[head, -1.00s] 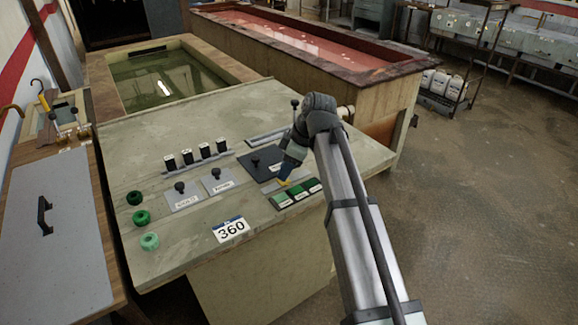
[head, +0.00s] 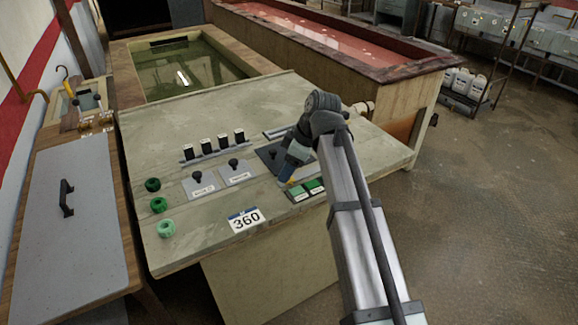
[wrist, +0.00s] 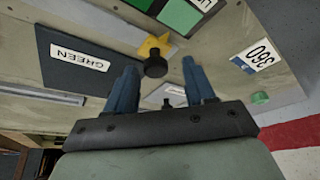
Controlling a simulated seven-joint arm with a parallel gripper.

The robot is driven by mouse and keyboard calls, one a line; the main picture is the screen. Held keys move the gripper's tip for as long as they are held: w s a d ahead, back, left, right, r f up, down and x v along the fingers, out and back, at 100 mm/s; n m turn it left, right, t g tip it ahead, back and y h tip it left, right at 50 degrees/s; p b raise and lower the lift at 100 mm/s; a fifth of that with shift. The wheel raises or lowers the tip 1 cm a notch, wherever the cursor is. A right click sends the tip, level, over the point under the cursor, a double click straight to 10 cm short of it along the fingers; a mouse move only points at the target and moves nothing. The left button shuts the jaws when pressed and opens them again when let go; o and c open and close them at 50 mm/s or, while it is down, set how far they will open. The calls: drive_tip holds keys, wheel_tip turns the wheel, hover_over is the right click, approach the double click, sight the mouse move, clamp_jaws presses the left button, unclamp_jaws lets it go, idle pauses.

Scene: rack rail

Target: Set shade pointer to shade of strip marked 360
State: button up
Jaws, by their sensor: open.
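A black knob (wrist: 155,66) with a yellow, pointed piece (wrist: 155,44) under it stands on the console by the green swatches (wrist: 180,14). In the head view a bit of yellow (head: 291,184) shows by the gripper; the knob is hidden there. A white tag reading 360 (head: 246,220) lies at the console's front; it also shows in the wrist view (wrist: 257,57). My gripper (wrist: 160,66) is open and empty, its blue fingers to either side of the knob in the picture. I cannot tell how close they are. In the head view my gripper (head: 287,176) is above the swatches.
Green spools (head: 158,205) line the console's left edge. Two labelled plates with black knobs (head: 234,163) and a row of black-and-white pieces (head: 222,141) stand left of the gripper. A dark plate marked GREEN (wrist: 80,64) is beside it. The console's front left is mostly clear.

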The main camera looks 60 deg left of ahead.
drive_tip(key=v, duration=1.4)
drive_tip(key=shift+f, duration=0.1)
